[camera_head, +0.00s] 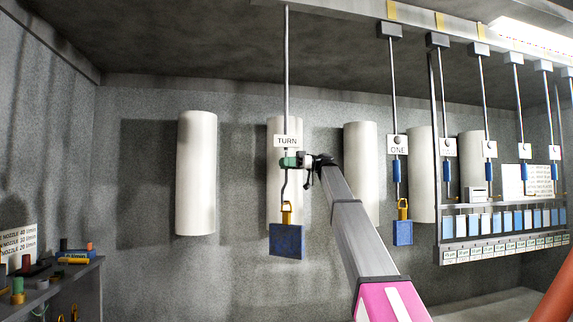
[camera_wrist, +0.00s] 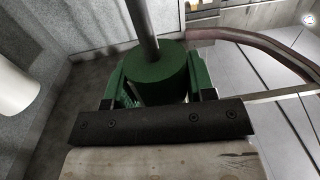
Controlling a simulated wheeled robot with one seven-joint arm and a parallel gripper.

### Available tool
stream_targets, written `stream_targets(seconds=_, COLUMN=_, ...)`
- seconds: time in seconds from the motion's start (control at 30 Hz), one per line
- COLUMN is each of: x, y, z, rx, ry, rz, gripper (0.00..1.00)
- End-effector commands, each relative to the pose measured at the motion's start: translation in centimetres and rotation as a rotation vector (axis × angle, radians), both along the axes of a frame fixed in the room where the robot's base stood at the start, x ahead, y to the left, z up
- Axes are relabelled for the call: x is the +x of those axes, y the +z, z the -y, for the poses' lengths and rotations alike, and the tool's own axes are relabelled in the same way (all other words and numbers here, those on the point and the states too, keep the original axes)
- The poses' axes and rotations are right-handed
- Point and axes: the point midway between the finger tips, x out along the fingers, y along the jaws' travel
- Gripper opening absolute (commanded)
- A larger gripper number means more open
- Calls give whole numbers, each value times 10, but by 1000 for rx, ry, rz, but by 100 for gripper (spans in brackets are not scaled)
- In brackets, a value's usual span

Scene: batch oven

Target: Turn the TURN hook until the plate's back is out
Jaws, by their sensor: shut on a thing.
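The TURN hook hangs on a thin rod (camera_head: 286,70) from the ceiling, with a white TURN sign (camera_head: 287,141). My gripper (camera_head: 291,162) is shut on the green collar of the hook just below the sign. In the wrist view the green collar (camera_wrist: 158,72) sits between my green fingers, with the grey rod rising from it. A blue plate (camera_head: 287,240) hangs below from a yellow clip (camera_head: 286,212). One broad blue face of the plate shows in the head view. I cannot tell whether it is front or back. The plate is out of the wrist view.
A second hook marked ONE (camera_head: 397,146) holds another blue plate (camera_head: 403,233) to the right. Several more hooks hang beyond it, above a rack of blue cards (camera_head: 505,222). White cylinders (camera_head: 196,172) line the back wall. A shelf with nozzles (camera_head: 45,280) stands at lower left.

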Motion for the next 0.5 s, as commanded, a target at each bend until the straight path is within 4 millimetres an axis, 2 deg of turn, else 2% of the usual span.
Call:
stream_targets(seconds=0.2, x=2, y=0, z=0, rx=-2, ry=116, rz=0, gripper=26)
stream_targets(seconds=0.5, x=0, y=0, z=-1, rx=-3, ry=185, rz=-1, gripper=26)
